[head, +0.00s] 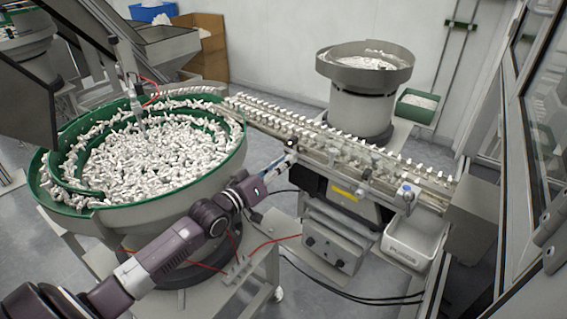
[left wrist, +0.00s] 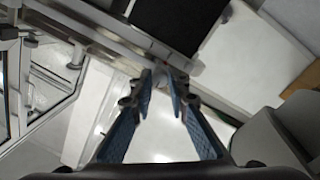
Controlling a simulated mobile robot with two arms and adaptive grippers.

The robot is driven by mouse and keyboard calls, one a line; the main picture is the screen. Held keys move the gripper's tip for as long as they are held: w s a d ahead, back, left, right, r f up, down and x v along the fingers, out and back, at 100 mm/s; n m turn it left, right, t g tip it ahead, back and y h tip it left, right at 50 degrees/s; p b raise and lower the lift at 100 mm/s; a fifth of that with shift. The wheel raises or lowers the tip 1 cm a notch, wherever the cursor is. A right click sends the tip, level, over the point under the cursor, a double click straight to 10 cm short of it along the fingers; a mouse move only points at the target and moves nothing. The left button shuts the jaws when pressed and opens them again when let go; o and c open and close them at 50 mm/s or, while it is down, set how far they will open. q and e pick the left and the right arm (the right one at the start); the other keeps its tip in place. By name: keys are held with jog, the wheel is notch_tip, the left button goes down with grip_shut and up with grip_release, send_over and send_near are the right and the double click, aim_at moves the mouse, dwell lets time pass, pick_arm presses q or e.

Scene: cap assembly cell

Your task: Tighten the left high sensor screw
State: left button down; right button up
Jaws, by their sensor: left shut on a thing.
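My left arm comes in from the lower left in the head view, past the front of the green-rimmed feeder bowl. Its gripper (head: 284,163) is at the near side of the cap conveyor, just below a small sensor (head: 290,144) with a yellow light. In the left wrist view the two blue fingers of the left gripper (left wrist: 161,82) point at the rail and are shut on a small part. This part is at the sensor screw's place; the fingertips largely hide it, so its turn and seating cannot be seen. My right gripper is in neither view.
The large bowl (head: 42,190) full of white caps stands left. The conveyor rail (head: 330,150) carries a row of caps to the right. A white bin (head: 408,243) sits below its right end. A second bowl feeder (head: 362,108) stands behind. Cables cross the floor in front.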

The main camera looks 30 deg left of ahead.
pick_arm(q)
jog(key=shift+f, duration=0.1)
jog(key=c, duration=1.8)
grip_release()
jog(key=shift+c, duration=0.2)
jog(key=s+a, duration=0.2)
jog(key=s, duration=1)
jog(key=shift+w+a, duration=0.1)
